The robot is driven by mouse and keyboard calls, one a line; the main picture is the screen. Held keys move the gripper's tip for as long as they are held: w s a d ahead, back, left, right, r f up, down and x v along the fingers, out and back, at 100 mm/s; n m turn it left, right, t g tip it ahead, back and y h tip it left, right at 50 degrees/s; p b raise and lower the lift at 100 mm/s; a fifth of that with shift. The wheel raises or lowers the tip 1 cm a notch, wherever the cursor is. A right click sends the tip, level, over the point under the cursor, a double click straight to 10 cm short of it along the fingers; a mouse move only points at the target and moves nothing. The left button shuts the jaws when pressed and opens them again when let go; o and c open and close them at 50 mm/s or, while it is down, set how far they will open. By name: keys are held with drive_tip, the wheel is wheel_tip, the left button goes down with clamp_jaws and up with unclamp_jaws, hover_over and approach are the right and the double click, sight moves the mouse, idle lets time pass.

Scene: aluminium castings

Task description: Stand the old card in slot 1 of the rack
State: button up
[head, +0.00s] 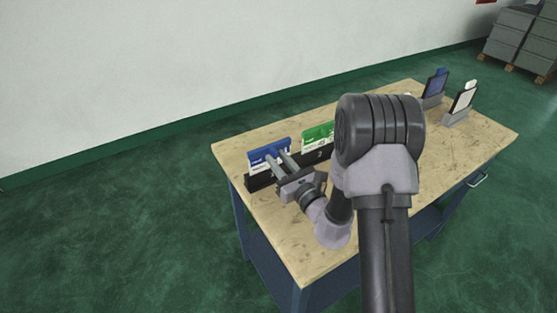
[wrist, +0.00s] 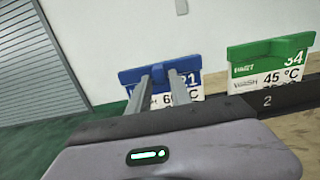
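A blue-topped white card (head: 269,152) stands upright at the left end of the long black rack (head: 258,182). It also shows in the wrist view (wrist: 190,92), with "60" on its white face, partly hidden by my fingers. My gripper (head: 277,157) reaches it from the front, its two fingers close together on either side of the blue grip at the card's top. A green-topped white card (head: 318,136) marked "34" and "45 °C" stands to the right, by the rack's label 2. No label reads "old".
On the table's far right, a blue card (head: 437,83) and a white card (head: 465,97) stand in separate grey holders. My arm hides the table's middle. The wooden top (head: 480,135) is bare at the right. Grey crates (head: 516,35) stand on pallets far behind.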

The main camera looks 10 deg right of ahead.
drive_tip(key=shift+o, duration=0.8)
drive_tip(key=p+v, duration=0.4)
drive_tip(key=v, duration=1.3)
drive_tip(key=shift+s+p, duration=0.25)
drive_tip(key=shift+p, duration=0.05)
